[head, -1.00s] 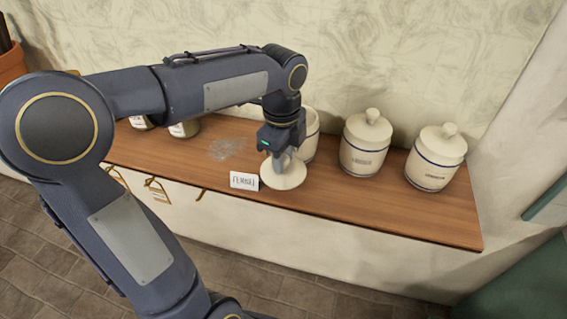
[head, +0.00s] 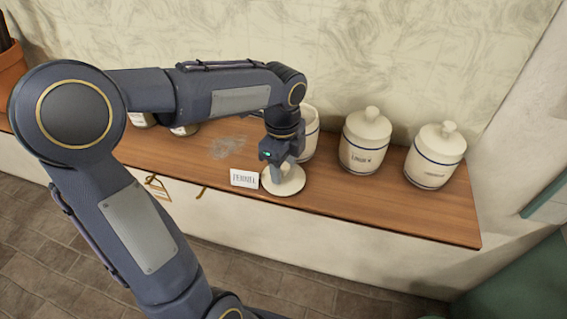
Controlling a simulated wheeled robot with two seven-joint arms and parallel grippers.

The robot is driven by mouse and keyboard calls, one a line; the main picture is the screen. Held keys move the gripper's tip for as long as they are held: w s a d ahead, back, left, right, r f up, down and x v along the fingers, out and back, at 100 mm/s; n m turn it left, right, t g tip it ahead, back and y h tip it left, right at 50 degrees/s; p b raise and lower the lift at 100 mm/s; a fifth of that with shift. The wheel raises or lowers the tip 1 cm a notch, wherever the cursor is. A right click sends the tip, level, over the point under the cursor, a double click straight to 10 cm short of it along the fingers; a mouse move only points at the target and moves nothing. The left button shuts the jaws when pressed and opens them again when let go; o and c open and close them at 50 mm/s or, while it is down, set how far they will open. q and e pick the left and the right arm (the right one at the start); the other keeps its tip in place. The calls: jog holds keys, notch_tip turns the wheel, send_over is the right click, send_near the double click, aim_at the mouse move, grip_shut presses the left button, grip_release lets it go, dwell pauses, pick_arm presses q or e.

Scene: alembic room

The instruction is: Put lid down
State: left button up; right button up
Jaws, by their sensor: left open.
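The round cream lid (head: 291,186) lies on the wooden shelf near its front edge, just right of a small white label card (head: 244,178). My left gripper (head: 276,178) points down over the lid with its fingers at the lid's middle, open. The fingers and wrist hide the lid's knob. Behind my wrist stands a cream jar (head: 310,135) without a lid on, partly hidden. My right gripper does not show.
Two lidded jars, one in the middle right (head: 361,148) and one at the right (head: 433,160), stand on the wooden shelf (head: 400,212). Small jars stand behind my arm at the left. A pale grey patch (head: 228,146) marks the shelf. A terracotta pot (head: 10,68) is at the far left.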

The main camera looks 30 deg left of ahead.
aim_at(283, 166)
pick_arm(q)
notch_tip(283, 166, up, 11)
jog(key=s+d+f+n+t+h, duration=0.2)
jog(key=s+f+n, duration=0.3)
jog(key=s+n, duration=0.3)
jog(key=s+d+f+n+t+h, duration=0.1)
jog(key=s+d+f+n+t, duration=0.1)
jog(key=s+n, duration=0.7)
notch_tip(283, 166, down, 3)
jog(key=n+t, duration=0.1)
jog(key=n, duration=0.2)
jog(key=shift+h, duration=0.4)
jog(key=shift+r, duration=0.1)
